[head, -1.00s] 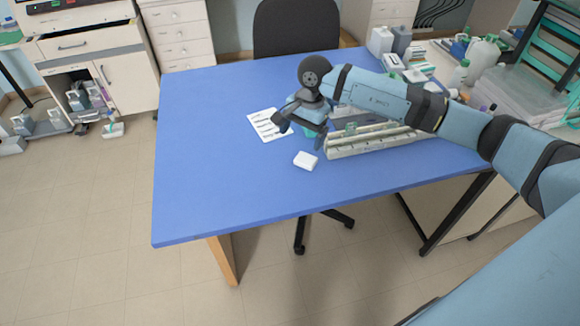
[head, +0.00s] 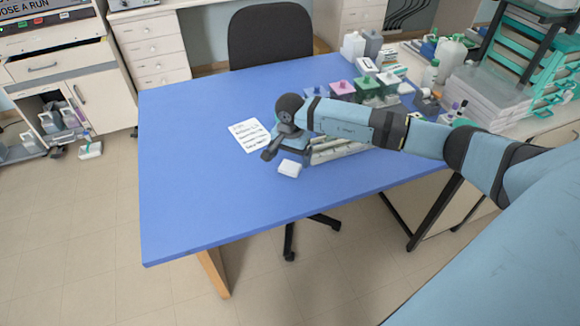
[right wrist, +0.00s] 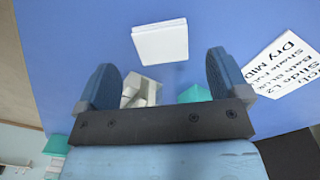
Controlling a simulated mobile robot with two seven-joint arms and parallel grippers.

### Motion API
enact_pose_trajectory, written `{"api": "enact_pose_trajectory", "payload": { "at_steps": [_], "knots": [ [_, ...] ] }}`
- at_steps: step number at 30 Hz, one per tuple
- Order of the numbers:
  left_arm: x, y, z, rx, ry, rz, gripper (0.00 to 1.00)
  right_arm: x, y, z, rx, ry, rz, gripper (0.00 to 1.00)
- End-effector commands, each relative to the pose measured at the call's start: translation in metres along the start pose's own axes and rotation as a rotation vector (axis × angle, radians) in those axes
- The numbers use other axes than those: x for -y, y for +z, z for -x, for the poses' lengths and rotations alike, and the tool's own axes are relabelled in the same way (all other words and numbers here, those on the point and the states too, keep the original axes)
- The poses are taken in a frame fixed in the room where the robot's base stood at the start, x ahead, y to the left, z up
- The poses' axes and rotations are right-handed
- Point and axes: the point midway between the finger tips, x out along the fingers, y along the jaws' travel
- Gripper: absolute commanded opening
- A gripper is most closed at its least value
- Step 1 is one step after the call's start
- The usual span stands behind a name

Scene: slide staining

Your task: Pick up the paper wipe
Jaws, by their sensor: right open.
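The paper wipe is a small white folded pad (head: 290,168) lying flat on the blue table (head: 200,210). In the right wrist view the wipe (right wrist: 160,41) lies beyond the fingertips, roughly centred between them and apart from both. My right gripper (head: 284,157) hangs over the table just behind the wipe in the head view. In the right wrist view its two blue fingers (right wrist: 162,75) are spread wide with nothing held between them. My left gripper is not in view.
A printed sheet (head: 248,134) lies left of my gripper. A slide rack or tray (head: 335,150) is partly hidden under my right arm. Pink and green staining jars (head: 342,89) stand at the back right. The left and front of the table are clear.

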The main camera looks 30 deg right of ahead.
Motion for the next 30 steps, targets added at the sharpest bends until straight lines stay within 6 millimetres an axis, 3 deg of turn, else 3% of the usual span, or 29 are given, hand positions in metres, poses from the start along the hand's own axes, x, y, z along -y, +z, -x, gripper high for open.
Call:
{"api": "enact_pose_trajectory", "payload": {
  "at_steps": [7, 16, 23, 30],
  "knots": [
    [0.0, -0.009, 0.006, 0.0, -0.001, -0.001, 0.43, 0.001, -0.001, -0.034, 0.003, 0.002, -0.001, 0.94],
    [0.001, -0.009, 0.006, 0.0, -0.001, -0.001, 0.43, 0.001, -0.001, -0.039, 0.001, 0.0, 0.0, 0.94],
    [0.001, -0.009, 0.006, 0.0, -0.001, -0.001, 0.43, 0.001, -0.001, -0.039, 0.001, 0.0, 0.0, 0.41],
    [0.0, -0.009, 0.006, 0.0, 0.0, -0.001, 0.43, 0.001, -0.001, -0.039, 0.001, 0.0, 0.0, 0.36]
  ]
}}
